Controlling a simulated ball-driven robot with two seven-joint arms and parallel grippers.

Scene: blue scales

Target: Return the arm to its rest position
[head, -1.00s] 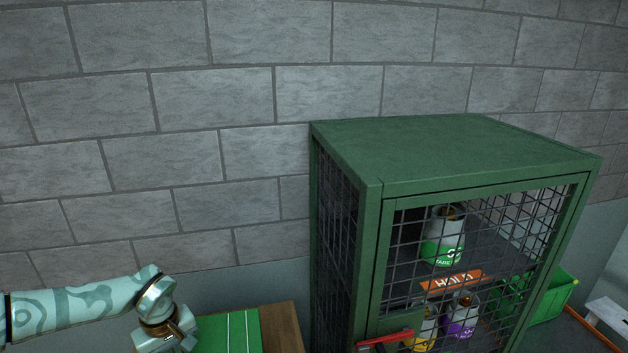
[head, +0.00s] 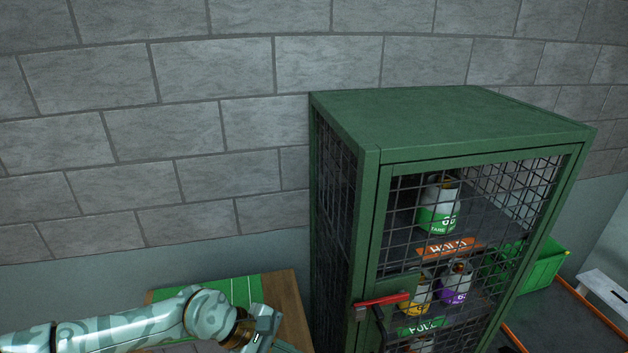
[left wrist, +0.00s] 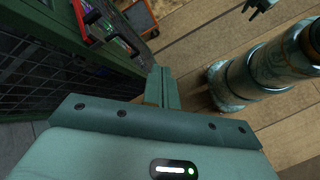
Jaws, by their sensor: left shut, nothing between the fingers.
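My left arm (head: 130,328) comes in from the left along the bottom of the head view. Its gripper (left wrist: 163,87) shows in the left wrist view with the fingers together and nothing between them. In the head view the wrist (head: 240,328) is at the bottom edge, over the wooden table (head: 284,300) and left of the green cabinet (head: 450,125); the fingertips are not clear there. The right gripper is not seen in the head view.
The mesh cabinet, with a red handle (head: 381,300), holds several canisters, one with a green label (head: 438,215). A green mat (head: 245,288) lies on the table. A green crate (head: 545,262) and white stool (head: 607,290) stand right. Wooden floor (left wrist: 185,35) is open beside the cabinet.

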